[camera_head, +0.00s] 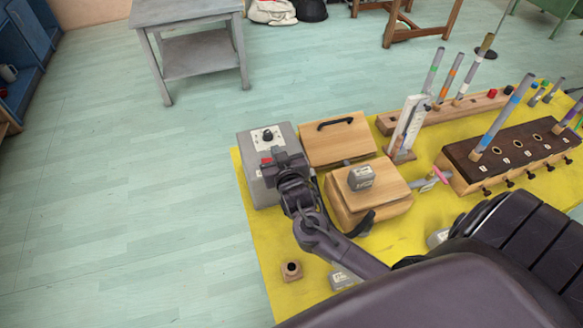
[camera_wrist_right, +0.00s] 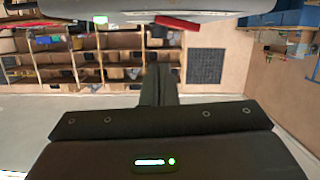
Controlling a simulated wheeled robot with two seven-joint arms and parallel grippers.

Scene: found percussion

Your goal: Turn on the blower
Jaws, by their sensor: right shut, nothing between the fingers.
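A grey box (camera_head: 263,187), which looks like the blower, stands at the left corner of the yellow mat. Its top has a pale panel with a black knob (camera_head: 268,136). A small red part (camera_head: 265,161) shows at its front edge, beside my right gripper (camera_head: 282,160). The gripper is shut and empty, and partly covers the box's front. In the right wrist view, the shut fingers (camera_wrist_right: 158,84) point at a pale surface with a red rocker-like piece (camera_wrist_right: 177,22) close above them. Whether they touch it I cannot tell. My left gripper is not in view.
Wooden bellows-like boxes (camera_head: 338,143) sit right of the grey box, one with a grey weight (camera_head: 361,178) on top. A dark pipe chest (camera_head: 510,146) stands farther right. A small wooden block (camera_head: 291,270) lies on the yellow mat (camera_head: 258,243). The floor at left is clear.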

